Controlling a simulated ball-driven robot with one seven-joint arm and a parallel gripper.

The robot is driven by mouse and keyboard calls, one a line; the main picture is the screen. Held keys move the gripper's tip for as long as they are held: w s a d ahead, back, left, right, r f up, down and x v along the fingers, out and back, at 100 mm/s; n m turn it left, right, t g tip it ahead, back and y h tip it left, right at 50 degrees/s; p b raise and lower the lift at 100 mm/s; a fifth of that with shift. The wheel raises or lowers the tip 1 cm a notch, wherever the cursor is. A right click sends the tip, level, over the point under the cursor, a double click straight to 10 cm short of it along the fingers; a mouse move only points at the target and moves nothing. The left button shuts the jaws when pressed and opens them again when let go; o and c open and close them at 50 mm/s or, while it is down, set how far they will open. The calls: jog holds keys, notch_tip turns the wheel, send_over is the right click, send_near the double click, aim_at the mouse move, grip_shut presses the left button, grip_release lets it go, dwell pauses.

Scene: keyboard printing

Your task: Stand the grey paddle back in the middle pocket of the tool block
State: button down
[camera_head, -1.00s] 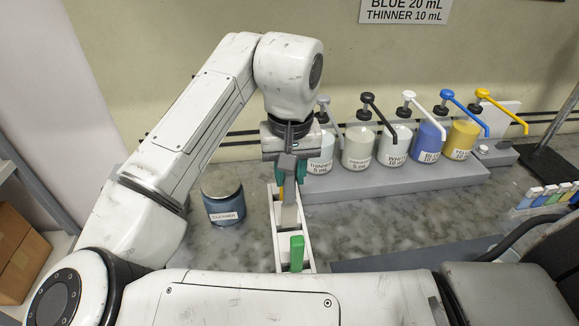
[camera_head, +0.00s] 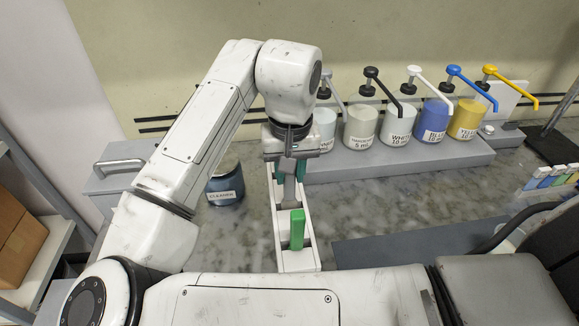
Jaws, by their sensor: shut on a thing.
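My gripper (camera_head: 288,172) points down over the far half of the white tool block (camera_head: 296,262). It is shut on the grey paddle (camera_head: 289,190), which hangs upright below the fingers. The paddle's lower end is at the middle part of the block, behind the green tool. I cannot tell how deep it sits in the middle pocket. The green tool (camera_head: 297,229) stands in the near pocket. The far pocket is mostly hidden behind my gripper.
A dark blue cleaner jar (camera_head: 226,187) stands close to the left of the block. A row of pump bottles stands on a grey base (camera_head: 400,160) at the back right. A dark flat mat (camera_head: 400,245) lies right of the block. Bare marble counter lies between block and mat.

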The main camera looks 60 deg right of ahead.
jog(key=shift+f, duration=0.1)
jog(key=c, duration=0.8)
grip_release()
jog(key=r+p, duration=0.8)
jog(key=r, duration=0.1)
jog(key=shift+s+a+p, duration=0.25)
jog(key=shift+a+p, duration=0.05)
jog(key=shift+p, duration=0.1)
dwell(0.3)
jog(key=r, duration=1)
jog(key=shift+s+a+r+b, duration=0.25)
jog(key=shift+a+r+b, duration=0.05)
jog(key=shift+a+r, duration=0.1)
jog(key=shift+f, duration=0.1)
